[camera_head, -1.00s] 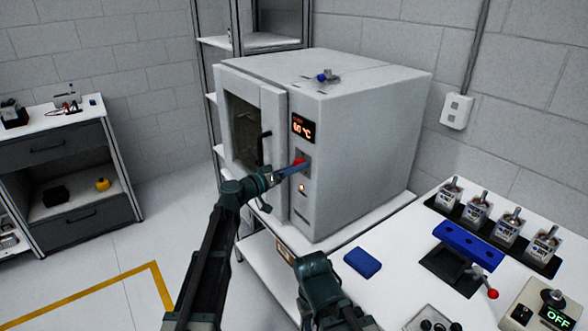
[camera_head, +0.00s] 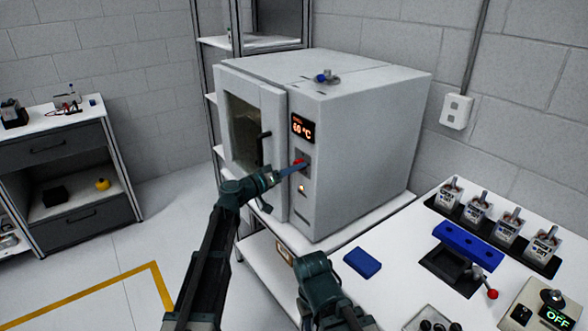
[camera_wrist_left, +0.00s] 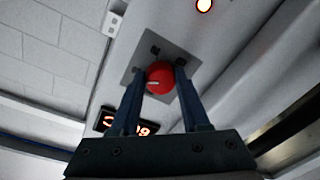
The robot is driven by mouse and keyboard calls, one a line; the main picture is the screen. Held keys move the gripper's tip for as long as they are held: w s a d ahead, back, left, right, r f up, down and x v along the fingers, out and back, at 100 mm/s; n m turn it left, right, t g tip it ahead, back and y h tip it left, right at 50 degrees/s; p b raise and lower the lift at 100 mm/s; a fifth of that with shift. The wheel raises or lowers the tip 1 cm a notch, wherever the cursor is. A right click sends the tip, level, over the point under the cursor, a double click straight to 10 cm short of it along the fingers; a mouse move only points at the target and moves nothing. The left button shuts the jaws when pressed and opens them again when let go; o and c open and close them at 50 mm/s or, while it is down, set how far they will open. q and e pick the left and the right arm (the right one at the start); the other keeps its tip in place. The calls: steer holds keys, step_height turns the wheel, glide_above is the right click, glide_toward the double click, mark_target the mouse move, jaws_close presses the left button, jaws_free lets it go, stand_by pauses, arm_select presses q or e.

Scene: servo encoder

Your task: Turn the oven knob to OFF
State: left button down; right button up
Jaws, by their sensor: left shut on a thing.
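The grey oven (camera_head: 370,150) stands on a white table, its door on the left of its control panel. A red knob (camera_head: 298,162) sits on the panel below the lit orange display (camera_head: 302,128), which seems to read 60 °C. My left gripper (camera_head: 290,169) reaches the knob from the left. In the left wrist view, the red knob (camera_wrist_left: 160,78) sits between the two blue fingers of my left gripper (camera_wrist_left: 162,72), which are shut on it. A small white mark shows on the knob. My right gripper is out of view; part of my right arm shows at the bottom.
An amber light (camera_head: 301,188) glows below the knob. On the white bench at right are a blue block (camera_head: 362,262), a blue fixture (camera_head: 468,245), several servos (camera_head: 479,208) and a box reading OFF (camera_head: 556,317).

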arm_select(q)
steer(key=n, duration=0.4)
steer(key=n+p, duration=0.1)
steer(key=n, duration=0.3)
steer(key=n+g, duration=0.1)
steer(key=n, duration=0.3)
steer(key=shift+r+n+p, duration=0.25)
steer(key=shift+n+p, duration=0.05)
stand_by(0.4)
steer(key=shift+c, duration=1.9)
jaws_free()
steer(key=shift+a, duration=0.1)
steer(key=v, duration=1.3)
steer(key=shift+s+a+p, duration=0.25)
steer(key=shift+a+p, duration=0.05)
steer(key=shift+p, duration=0.1)
